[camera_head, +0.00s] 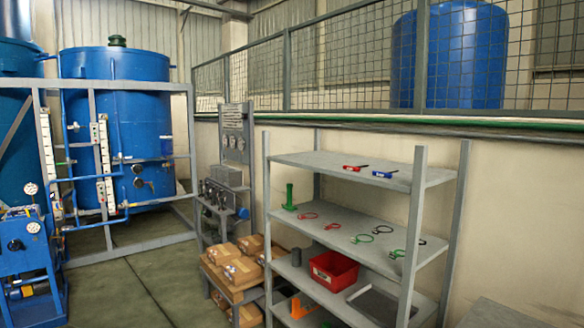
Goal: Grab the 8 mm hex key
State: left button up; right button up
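I cannot make out a hex key for certain; the small items on the grey shelf rack (345,170) are too small to tell. On its top shelf lie a small red item with a dark end (355,168) and a small blue item with a dark end (384,173). On the shelf below lie several thin ring-shaped items, among them a red one (308,216), a green one (383,229) and a dark one (422,242). A green upright piece (290,197) stands at that shelf's left end. Neither of my grippers is in view.
A red bin (334,270), a dark cylinder (296,257) and a dark flat tray (373,305) are on a lower shelf, with an orange piece (299,307) below. Cardboard boxes (242,270) stand left of the rack. The floor (135,290) at front left is clear.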

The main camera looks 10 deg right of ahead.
aim_at(356, 169)
jog(key=i+j+u, duration=0.35)
jog(key=i+j, duration=0.15)
jog(key=i, duration=0.35)
jog(key=i+z, duration=0.65)
jog(key=z, duration=0.15)
jog(key=i+j+z, duration=0.15)
jog(key=i+z, duration=0.2)
